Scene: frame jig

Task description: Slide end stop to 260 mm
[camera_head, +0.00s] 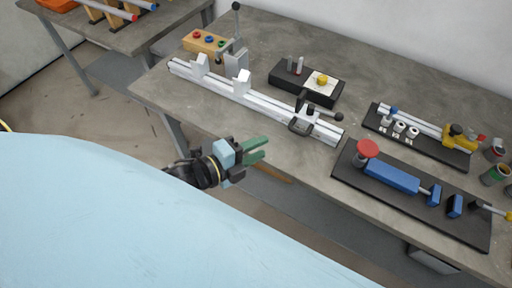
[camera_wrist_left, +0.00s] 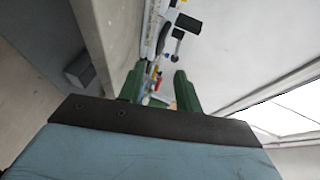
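A long silver rail (camera_head: 270,103) lies along the front of the grey workbench in the head view. Two white blocks sit on it, one near its left end (camera_head: 199,65) and one near the middle (camera_head: 241,83). A dark slider with a black-knobbed lever, seemingly the end stop (camera_head: 300,127), sits near the rail's right end. The millimetre scale is not readable. My left gripper (camera_head: 266,148) has green fingers, is open and empty, and is in front of the bench edge, apart from the rail. The fingers also show spread in the left wrist view (camera_wrist_left: 160,88). My right gripper is not in view.
An upright lever clamp (camera_head: 236,50) stands behind the rail's left end. A black tray with a yellow part (camera_head: 322,79) lies behind the rail. To the right are a dark board with a blue clamp (camera_head: 392,177) and a rack of white rollers (camera_head: 400,128).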

